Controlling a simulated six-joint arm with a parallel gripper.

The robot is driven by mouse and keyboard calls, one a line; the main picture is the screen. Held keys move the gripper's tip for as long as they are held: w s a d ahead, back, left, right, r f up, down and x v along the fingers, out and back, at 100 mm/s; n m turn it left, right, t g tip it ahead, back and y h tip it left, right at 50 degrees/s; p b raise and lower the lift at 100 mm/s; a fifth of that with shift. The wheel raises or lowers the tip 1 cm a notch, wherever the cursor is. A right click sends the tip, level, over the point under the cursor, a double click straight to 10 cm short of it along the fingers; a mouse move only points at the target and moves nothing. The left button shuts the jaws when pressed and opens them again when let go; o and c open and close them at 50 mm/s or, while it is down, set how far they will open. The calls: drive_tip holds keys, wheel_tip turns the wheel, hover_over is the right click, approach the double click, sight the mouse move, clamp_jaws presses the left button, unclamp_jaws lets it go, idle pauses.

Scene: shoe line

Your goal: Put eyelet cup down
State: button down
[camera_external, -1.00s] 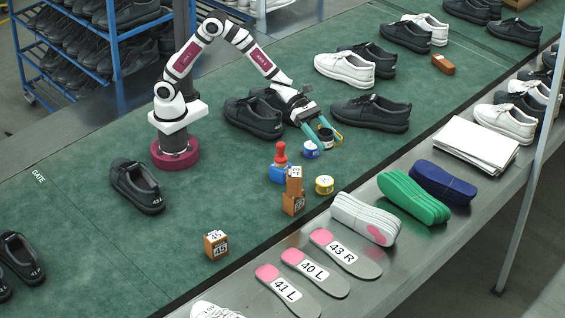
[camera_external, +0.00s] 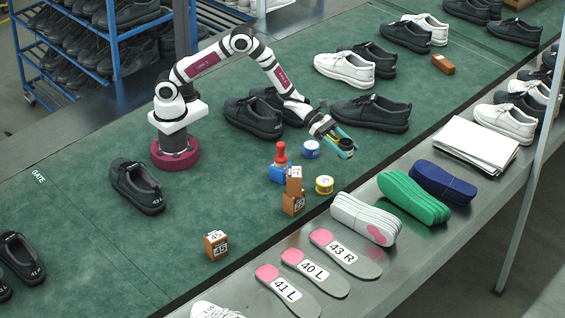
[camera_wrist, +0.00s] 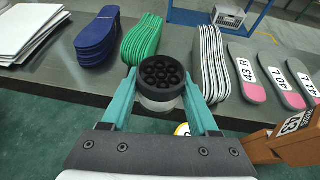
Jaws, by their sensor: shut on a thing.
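The eyelet cup (camera_wrist: 161,80) is a round, dark-topped cup with several small dark eyelets inside and a pale lower part. It is between the two teal fingers of my gripper (camera_wrist: 163,95), which is shut on it. In the external view my gripper (camera_external: 346,147) holds the cup (camera_external: 345,142) over the green belt (camera_external: 365,172), near the front edge, right of the blue-labelled pot. The gap below the cup cannot be told exactly.
A blue-labelled pot (camera_external: 311,149), a yellow pot (camera_external: 324,185), a red-handled stamp (camera_external: 280,163) and stacked wooden number blocks (camera_external: 294,190) stand left of my gripper. Black shoes (camera_external: 371,113) are behind it. Insole stacks (camera_external: 413,198) lie on the steel ledge.

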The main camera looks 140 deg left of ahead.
hover_over(361, 165)
drive_tip(key=f, duration=0.4)
drive_tip(key=d+f, duration=0.1)
drive_tip(key=f, duration=0.1)
drive_tip(key=shift+f, duration=0.35)
drive_tip(key=shift+a+f, duration=0.2)
drive_tip(key=shift+f, duration=0.9)
drive_tip(key=shift+a+f, duration=0.2)
drive_tip(key=shift+f, duration=0.9)
drive_tip(key=shift+c, duration=0.7)
unclamp_jaws()
drive_tip(key=shift+f, duration=0.15)
